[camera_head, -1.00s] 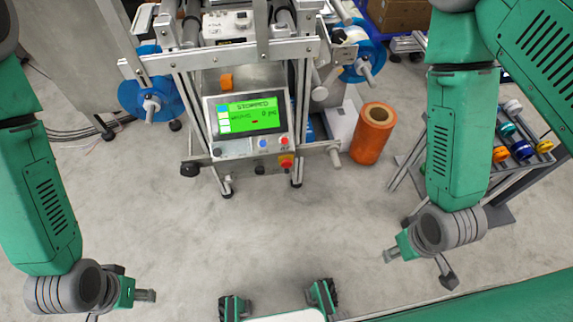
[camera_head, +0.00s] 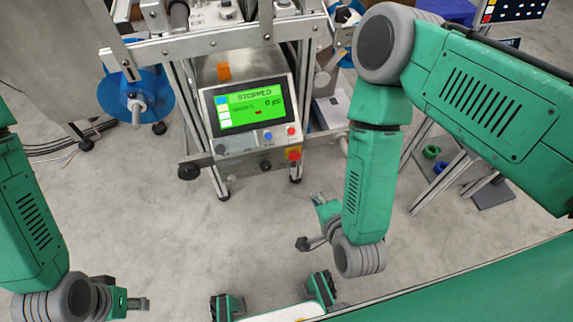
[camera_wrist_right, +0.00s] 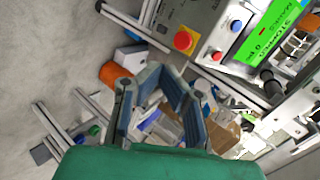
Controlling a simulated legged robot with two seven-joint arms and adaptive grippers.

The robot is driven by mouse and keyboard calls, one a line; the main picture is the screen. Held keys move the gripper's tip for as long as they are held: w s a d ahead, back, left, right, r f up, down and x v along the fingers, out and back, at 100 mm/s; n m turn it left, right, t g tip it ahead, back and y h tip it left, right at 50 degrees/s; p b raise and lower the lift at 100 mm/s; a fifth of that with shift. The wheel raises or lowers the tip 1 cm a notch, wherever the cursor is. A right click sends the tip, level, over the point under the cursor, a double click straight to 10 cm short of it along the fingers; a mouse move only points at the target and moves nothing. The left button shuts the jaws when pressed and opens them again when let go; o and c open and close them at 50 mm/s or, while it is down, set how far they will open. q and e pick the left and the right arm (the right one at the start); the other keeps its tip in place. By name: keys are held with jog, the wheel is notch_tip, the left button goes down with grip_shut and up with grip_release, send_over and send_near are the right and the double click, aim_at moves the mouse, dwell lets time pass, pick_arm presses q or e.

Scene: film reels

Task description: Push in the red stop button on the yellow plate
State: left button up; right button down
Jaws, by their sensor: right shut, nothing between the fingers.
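The red stop button (camera_head: 293,153) sits on a small yellow plate (camera_head: 298,159) at the lower right of the control panel. In the right wrist view the red button (camera_wrist_right: 183,40) and the yellow plate (camera_wrist_right: 190,29) show clearly, beyond my fingers. My right gripper (camera_head: 317,197) is in front of and below the panel, apart from the button. It also shows in the right wrist view (camera_wrist_right: 166,78), shut and empty. My left gripper (camera_head: 142,303) hangs at the lower left, far from the panel; its finger opening is too small to make out.
The panel screen (camera_head: 248,110) reads STOPPED. A blue button (camera_head: 268,136) and a smaller red button (camera_head: 291,131) lie above the yellow plate. A metal frame (camera_head: 195,165) carries the panel. An orange roll (camera_wrist_right: 115,74) stands nearby. The floor before the machine is clear.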

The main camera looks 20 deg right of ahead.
jog(key=m, duration=0.1)
jog(key=t+b, duration=0.1)
jog(key=b, duration=0.4)
send_near(295, 160)
jog(key=x, duration=0.7)
jog(key=shift+w+a+f+m, duration=0.1)
jog(key=shift+w+a+m, duration=0.05)
jog(key=shift+m, duration=0.25)
pick_arm(q)
notch_tip(295, 160, down, 5)
jog(key=shift+w+d+r, duration=0.1)
jog(key=shift+w+d, duration=0.05)
jog(key=shift+d, duration=0.15)
pick_arm(e)
jog(key=shift+d, duration=0.2)
